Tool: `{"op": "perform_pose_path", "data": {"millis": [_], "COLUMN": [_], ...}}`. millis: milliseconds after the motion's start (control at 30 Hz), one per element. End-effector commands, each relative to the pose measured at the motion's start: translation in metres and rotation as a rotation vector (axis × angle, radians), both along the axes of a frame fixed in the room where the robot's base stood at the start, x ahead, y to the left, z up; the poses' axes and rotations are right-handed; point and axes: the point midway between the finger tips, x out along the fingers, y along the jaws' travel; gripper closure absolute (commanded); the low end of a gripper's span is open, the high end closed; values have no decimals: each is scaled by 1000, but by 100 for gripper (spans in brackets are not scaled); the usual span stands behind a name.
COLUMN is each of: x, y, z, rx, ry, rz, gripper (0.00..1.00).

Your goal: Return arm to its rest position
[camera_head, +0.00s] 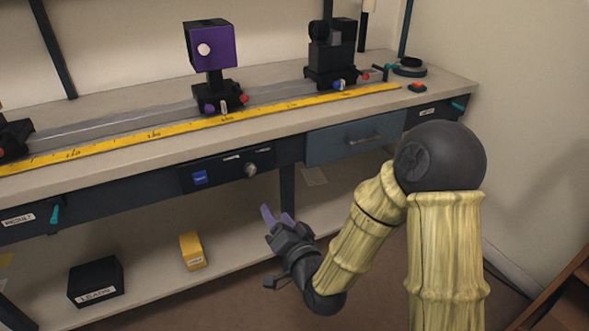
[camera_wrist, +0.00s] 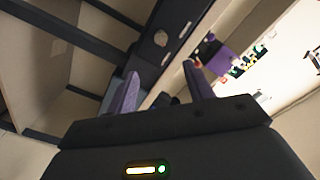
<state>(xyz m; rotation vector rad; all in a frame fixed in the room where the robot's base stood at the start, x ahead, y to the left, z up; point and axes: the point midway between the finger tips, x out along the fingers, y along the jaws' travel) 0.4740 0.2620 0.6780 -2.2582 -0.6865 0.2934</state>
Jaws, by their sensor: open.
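My gripper (camera_head: 277,215) hangs in front of the bench, below the level of its top, with the forearm bent down and to the left. Its two purple fingers are apart and nothing shows between them. In the wrist view my gripper (camera_wrist: 160,92) also shows its fingers spread and empty, with the bench front beyond them. The gripper appears clear of the bench and the lower shelf.
The bench top (camera_head: 420,92) bears a rail with a yellow ruler (camera_head: 225,120), a purple box on a mount (camera_head: 212,45) and a black device (camera_head: 330,50). A black box (camera_head: 95,282) and yellow box (camera_head: 192,250) stand on the lower shelf (camera_head: 150,275). A blue-grey drawer (camera_head: 335,142) is at right.

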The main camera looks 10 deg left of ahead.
Motion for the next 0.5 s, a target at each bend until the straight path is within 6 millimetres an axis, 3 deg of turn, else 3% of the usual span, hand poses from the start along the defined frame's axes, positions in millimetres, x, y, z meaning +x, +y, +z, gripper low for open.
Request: {"op": "perform_pose_path", "data": {"millis": [267,500], "x": [5,10], "y": [-11,-58], "z": [-4,-21], "rx": [-118,-423], "ry": [39,182], "rz": [-3,-20], "gripper": [48,48]}}
